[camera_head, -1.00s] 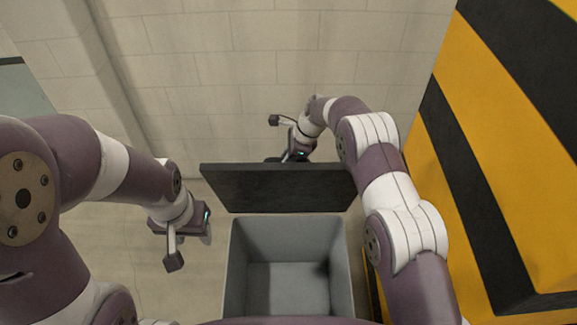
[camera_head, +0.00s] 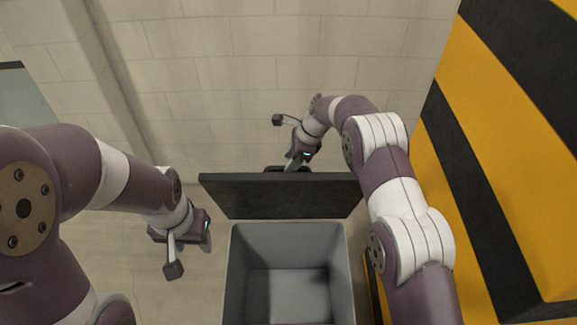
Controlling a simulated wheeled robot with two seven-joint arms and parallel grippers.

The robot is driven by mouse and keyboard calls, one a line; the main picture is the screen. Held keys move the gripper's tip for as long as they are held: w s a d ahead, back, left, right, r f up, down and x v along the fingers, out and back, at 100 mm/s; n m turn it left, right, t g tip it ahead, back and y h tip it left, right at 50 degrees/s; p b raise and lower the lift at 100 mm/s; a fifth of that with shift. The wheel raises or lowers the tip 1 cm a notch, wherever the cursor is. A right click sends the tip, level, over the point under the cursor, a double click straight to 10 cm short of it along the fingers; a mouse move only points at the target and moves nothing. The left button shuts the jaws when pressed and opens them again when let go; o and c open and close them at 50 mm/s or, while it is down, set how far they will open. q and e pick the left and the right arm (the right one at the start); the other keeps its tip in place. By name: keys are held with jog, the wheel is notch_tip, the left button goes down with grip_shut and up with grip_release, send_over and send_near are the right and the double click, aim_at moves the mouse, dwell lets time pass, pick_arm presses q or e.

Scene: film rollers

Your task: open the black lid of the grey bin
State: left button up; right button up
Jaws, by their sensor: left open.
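The grey bin (camera_head: 288,242) stands in front of me, and its empty inside shows. Its black lid (camera_head: 280,197) is raised, standing up at the bin's far edge with its broad face towards me. My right gripper (camera_head: 288,169) is behind the lid's top edge; its fingers are mostly hidden by the lid, so I cannot tell whether they are open or touch it. My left gripper (camera_head: 182,240) is open and empty, to the left of the bin and apart from it.
A pale block wall (camera_head: 240,80) rises behind the bin. A yellow and black striped surface (camera_head: 500,150) stands close to my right arm. Bare floor (camera_head: 130,265) lies to the left of the bin.

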pick_arm(q)
notch_tip(320, 180, up, 4)
jog(key=p, duration=0.5)
jog(key=shift+r, duration=0.2)
pick_arm(e)
jog(key=v, duration=1)
pick_arm(q)
jog(key=shift+w, duration=0.15)
pick_arm(e)
jog(key=shift+w+f, duration=0.1)
jog(key=shift+w, duration=0.1)
